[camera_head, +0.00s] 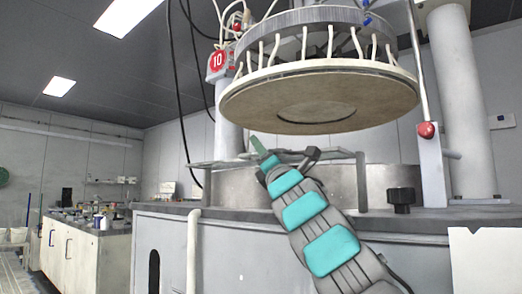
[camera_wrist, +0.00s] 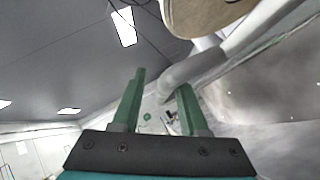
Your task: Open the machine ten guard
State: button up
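Machine ten (camera_head: 217,61) carries a red sign with a white 10. A thin grey rail, which looks like its guard (camera_head: 222,163), runs level across the front of the metal basin, below the raised round platen. My gripper (camera_head: 262,146) is at this rail, with its green fingers pointing up and away. In the wrist view my gripper (camera_wrist: 161,80) has its two fingers apart, and no object is clearly held. A thick grey bar (camera_wrist: 190,68) passes just beyond the fingertips. I cannot tell whether the fingers touch the rail. My arm hides part of the rail and basin.
The large beige platen (camera_head: 320,98) hangs above my gripper and also shows in the wrist view (camera_wrist: 205,12). A post with a red knob (camera_head: 427,130) and a black knob (camera_head: 401,197) stand at right. A cluttered bench (camera_head: 80,235) is at far left.

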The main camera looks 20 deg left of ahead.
dwell(0.3)
jog(key=shift+s+d+f, duration=0.15)
jog(key=shift+s+f, duration=0.2)
jog(key=shift+f, duration=0.05)
jog(key=b+v, duration=0.1)
jog(key=v, duration=0.5)
jog(key=shift+s+d+f+b, duration=0.15)
jog(key=shift+d+f+b, duration=0.05)
jog(key=shift+d+b, duration=0.15)
